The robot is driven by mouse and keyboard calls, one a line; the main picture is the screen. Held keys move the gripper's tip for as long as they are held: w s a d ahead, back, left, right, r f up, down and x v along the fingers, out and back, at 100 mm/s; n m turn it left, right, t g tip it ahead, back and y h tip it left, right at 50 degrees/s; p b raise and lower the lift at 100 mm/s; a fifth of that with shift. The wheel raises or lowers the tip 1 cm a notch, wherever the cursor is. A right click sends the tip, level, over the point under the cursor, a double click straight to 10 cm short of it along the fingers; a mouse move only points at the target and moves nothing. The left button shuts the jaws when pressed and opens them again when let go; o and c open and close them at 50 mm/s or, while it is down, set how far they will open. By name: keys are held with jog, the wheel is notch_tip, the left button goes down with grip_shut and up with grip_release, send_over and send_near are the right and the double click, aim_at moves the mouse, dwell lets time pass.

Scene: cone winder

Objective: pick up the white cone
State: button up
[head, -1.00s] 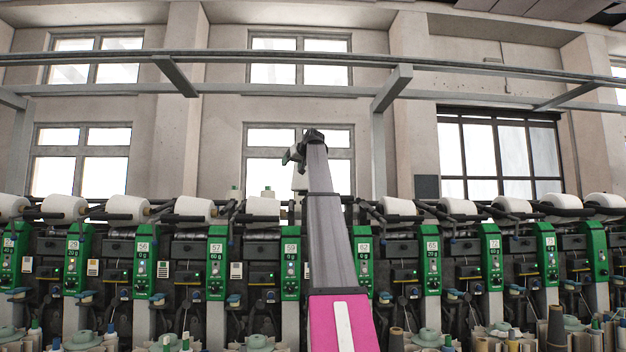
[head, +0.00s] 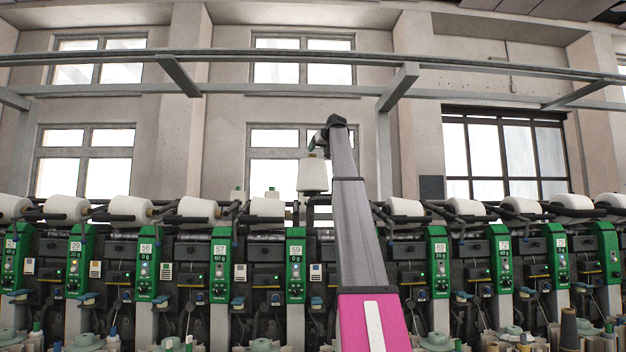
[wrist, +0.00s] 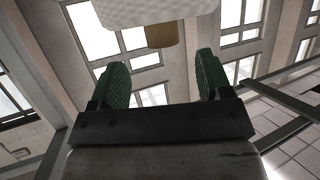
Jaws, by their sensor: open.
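A white cone (head: 312,176) stands upright above the winder row in the head view, just below and left of my arm's end. My gripper (head: 318,146) is close to its top; their exact gap is hard to judge there. In the wrist view my gripper (wrist: 155,85) is open, its two green-padded fingers apart with nothing between them. The white cone (wrist: 155,10) shows at the top edge of that view, beyond the fingertips, with its brown tube end (wrist: 162,35) facing down in the picture. Most of the cone is cut off there.
A row of winding heads with green numbered panels (head: 220,265) spans the head view. White packages (head: 197,208) lie along its top. A grey overhead rail (head: 280,88) crosses above. The air around my gripper looks mostly free.

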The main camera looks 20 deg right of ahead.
jog(key=x, duration=0.5)
jog(key=shift+a+r, duration=0.15)
jog(key=c, duration=1.1)
jog(key=shift+r, duration=0.15)
